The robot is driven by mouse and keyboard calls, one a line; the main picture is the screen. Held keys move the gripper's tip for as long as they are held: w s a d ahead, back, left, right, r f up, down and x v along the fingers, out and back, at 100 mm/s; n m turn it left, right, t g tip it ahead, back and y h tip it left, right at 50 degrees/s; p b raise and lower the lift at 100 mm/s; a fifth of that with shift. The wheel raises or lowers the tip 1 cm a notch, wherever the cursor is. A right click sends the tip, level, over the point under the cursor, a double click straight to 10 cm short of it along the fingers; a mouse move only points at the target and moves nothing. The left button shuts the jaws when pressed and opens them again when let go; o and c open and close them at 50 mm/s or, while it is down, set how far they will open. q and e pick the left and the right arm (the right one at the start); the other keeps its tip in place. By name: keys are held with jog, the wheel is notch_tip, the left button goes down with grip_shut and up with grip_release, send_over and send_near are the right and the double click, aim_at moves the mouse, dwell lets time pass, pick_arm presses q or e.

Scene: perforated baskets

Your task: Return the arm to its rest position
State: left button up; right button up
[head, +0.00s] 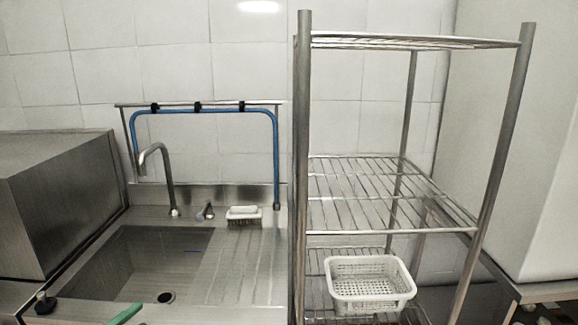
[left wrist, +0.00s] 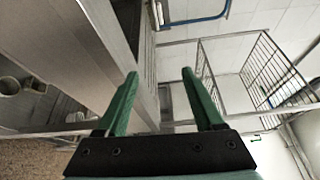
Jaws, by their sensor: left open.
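My left gripper (left wrist: 159,73) is open in the left wrist view, its two green fingers apart with nothing between them. In the head view only a green piece (head: 126,315) shows at the bottom edge in front of the sink, and it looks like a fingertip of my left gripper. The rest of my left arm is out of the head view. My right gripper is in neither view. A white perforated basket (head: 341,304) sits upright on a low shelf of the wire rack (head: 301,130), apart from the visible fingertip.
A steel sink (head: 150,262) with a tap (head: 168,180) and a blue hose (head: 276,150) stands left of the rack. A white-topped brush (head: 244,212) lies on the counter. A steel cabinet (head: 55,195) is at the left. The rack's upper and middle shelves are bare.

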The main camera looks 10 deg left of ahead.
pick_arm(q)
jog(key=s+d+f+n+g+y+b, duration=0.1)
jog(key=s+d+f+n+g+b, duration=0.15)
jog(key=d+f+n, duration=0.6)
jog(key=s+d+f+n+g+y+b, duration=0.15)
jog(key=s+d+f+n, duration=0.35)
jog(key=f, duration=0.6)
jog(key=s+d+f+n+g+h+b, duration=0.1)
jog(key=s+d+f+n+g, duration=0.15)
jog(key=d, duration=0.45)
jog(key=s+d+f+n+g+h+b, duration=0.1)
jog(key=s+d+f+n+b, duration=0.2)
jog(key=d, duration=0.5)
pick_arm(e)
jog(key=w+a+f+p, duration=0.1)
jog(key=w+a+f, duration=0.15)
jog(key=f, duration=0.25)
pick_arm(q)
jog(key=s+a+r+p, duration=0.1)
jog(key=s+r+p, duration=0.2)
jog(key=r+p, duration=0.5)
jog(key=p, duration=0.4)
jog(key=shift+s+a+p, duration=0.25)
jog(key=shift+p, duration=0.15)
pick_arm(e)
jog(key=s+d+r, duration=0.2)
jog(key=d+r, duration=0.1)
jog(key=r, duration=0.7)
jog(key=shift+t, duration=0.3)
